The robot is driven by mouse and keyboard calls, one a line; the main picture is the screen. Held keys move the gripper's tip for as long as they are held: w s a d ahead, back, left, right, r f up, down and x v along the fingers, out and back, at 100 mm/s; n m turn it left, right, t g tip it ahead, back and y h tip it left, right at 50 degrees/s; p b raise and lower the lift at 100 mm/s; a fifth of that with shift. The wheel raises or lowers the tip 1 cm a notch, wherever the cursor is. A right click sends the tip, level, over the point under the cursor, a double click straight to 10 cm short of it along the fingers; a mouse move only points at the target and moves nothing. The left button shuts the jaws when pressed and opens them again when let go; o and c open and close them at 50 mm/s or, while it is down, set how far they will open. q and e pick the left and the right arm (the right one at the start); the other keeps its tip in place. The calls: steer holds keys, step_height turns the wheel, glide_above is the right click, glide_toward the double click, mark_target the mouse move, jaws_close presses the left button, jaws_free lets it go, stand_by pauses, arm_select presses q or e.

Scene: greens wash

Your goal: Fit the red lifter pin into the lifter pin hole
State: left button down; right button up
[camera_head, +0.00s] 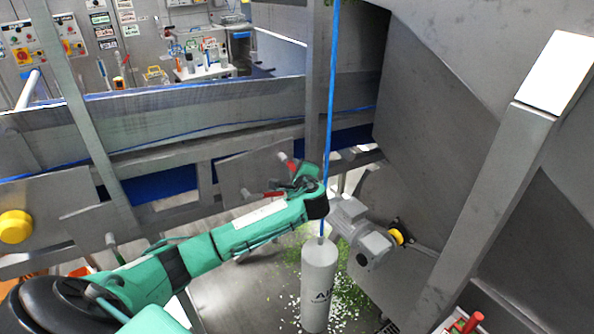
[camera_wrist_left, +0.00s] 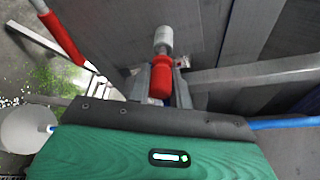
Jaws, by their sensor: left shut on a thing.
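My left gripper (camera_head: 297,170) reaches in front of a grey metal plate (camera_head: 240,170) in the head view. It is shut on the red lifter pin (camera_head: 286,159), which shows as a small red piece at the fingertips. In the left wrist view the pin (camera_wrist_left: 160,82) is a red cylinder between the fingers, with a pale grey end pointing away from my wrist toward grey metal. I cannot make out the lifter pin hole in either view. I cannot tell whether the pin's end touches the metal. My right gripper is not in view.
A red-handled lever (camera_head: 272,194) sits close beside the gripper, also in the left wrist view (camera_wrist_left: 62,38). A blue upright hose (camera_head: 330,90) passes just right of the gripper to a grey cylinder (camera_head: 318,285). A motor (camera_head: 362,235) and large steel panels fill the right side.

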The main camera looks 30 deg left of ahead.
arm_select(q)
steer(key=shift+w+a, duration=0.3)
steer(key=shift+a, duration=0.5)
steer(key=c, duration=1.4)
jaws_free()
steer(key=shift+r, duration=0.1)
steer(key=shift+o, duration=1.1)
steer(key=shift+s+d+b, duration=0.35)
steer(key=shift+d, duration=0.1)
steer(key=b+v, duration=0.4)
steer(key=v, duration=0.8)
steer(key=shift+s+d, duration=0.2)
steer(key=shift+s, duration=0.05)
